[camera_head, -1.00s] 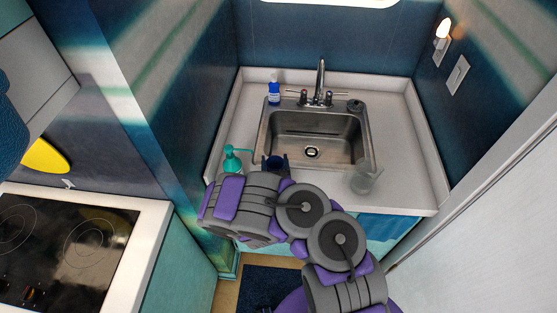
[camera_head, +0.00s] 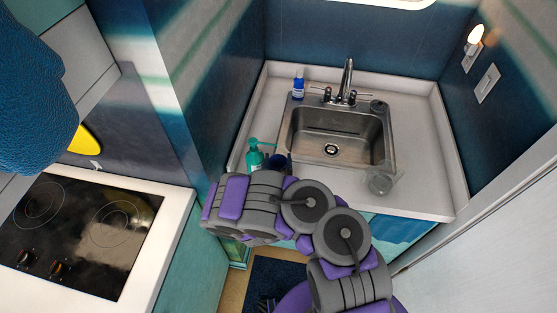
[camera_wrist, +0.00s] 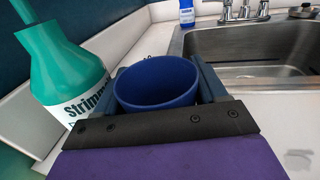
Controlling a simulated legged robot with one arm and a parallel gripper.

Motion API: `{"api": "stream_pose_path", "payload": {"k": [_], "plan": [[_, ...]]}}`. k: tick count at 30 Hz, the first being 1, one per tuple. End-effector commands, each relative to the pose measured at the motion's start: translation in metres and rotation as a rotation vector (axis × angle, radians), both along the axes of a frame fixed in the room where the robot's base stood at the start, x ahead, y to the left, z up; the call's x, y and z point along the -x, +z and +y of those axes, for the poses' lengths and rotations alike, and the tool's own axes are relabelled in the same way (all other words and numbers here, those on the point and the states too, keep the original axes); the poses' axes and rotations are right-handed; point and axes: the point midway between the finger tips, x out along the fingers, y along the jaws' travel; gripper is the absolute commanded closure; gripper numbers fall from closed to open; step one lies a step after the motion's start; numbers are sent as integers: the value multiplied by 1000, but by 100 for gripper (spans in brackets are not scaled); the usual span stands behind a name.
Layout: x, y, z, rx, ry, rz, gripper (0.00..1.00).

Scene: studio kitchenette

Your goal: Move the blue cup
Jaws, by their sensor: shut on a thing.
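The blue cup (camera_wrist: 157,88) is upright between the fingers of my gripper (camera_wrist: 168,85) in the wrist view, with its open rim facing up. The gripper is shut on it, one finger on each side. In the head view the cup (camera_head: 278,162) shows only partly, above my arm, at the counter's front edge left of the sink. My arm hides its lower part, so I cannot tell whether it touches the counter.
A blue bottle (camera_head: 298,86) is behind, by the sink (camera_head: 335,135). A clear glass (camera_head: 380,182) stands at the sink's front right corner. A stove (camera_head: 75,235) is at left.

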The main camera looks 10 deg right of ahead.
Motion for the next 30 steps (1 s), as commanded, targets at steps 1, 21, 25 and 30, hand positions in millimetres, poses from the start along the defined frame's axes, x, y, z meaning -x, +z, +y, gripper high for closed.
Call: {"api": "stream_pose_path", "payload": {"k": [1, 21, 25, 30], "plan": [[0, 0, 0, 0, 1, 0, 62], [3, 1, 1, 0, 2, 2, 0], [14, 1, 3, 0, 3, 4, 0], [34, 3, 6, 1, 2, 7, 0]]}}
